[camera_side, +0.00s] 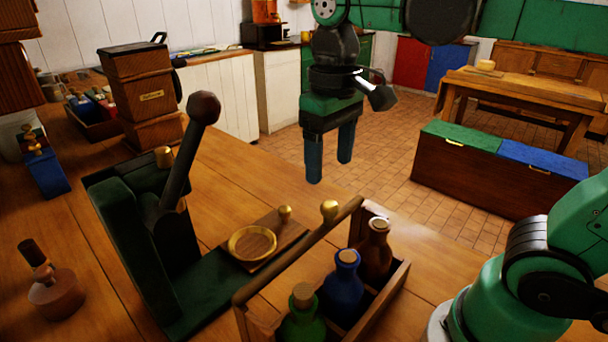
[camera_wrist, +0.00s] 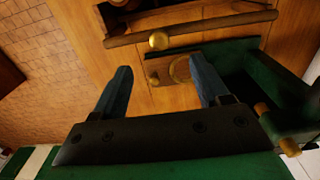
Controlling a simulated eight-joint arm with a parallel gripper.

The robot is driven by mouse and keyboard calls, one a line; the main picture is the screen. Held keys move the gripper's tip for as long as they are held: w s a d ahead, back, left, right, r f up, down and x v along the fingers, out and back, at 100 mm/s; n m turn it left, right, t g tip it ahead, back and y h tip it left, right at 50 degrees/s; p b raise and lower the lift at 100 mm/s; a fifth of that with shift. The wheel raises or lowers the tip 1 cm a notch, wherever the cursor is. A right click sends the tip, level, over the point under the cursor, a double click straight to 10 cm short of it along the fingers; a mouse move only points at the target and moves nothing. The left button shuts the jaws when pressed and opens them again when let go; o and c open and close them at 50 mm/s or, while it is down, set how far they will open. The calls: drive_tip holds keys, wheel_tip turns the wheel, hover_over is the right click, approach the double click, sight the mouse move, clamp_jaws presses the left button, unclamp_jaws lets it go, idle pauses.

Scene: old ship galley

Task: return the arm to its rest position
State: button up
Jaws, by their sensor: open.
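My gripper (camera_side: 329,155) hangs upright in the upper middle of the side view, fingers pointing down, well apart and empty. In that view it appears beyond the wooden bottle carrier and above the level of the things on the table. In the wrist view my gripper (camera_wrist: 163,85) shows two blue fingers spread wide with nothing held between them. The wooden table (camera_side: 240,180) lies below. No marker for a rest position shows in either view.
A dark green lever press (camera_side: 130,235) stands on the table beside a board with a brass ring (camera_side: 253,243). A wooden carrier (camera_side: 262,290) holds green, blue and brown bottles. Stacked wooden boxes (camera_side: 143,90) stand at the left. A chest (camera_side: 480,180) stands on the tiled floor.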

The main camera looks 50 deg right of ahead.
sight(328, 203)
wheel_tip(328, 203, down, 6)
drive_tip(key=shift+f, duration=0.25)
drive_tip(key=s+r, duration=0.4)
drive_tip(key=r, duration=0.4)
drive_tip(key=w+d+f+t, duration=0.2)
drive_tip(key=w+f+t, duration=0.3)
drive_tip(key=f+t, duration=0.2)
drive_tip(key=shift+w+f, duration=0.15)
drive_tip(key=shift+f, duration=0.6)
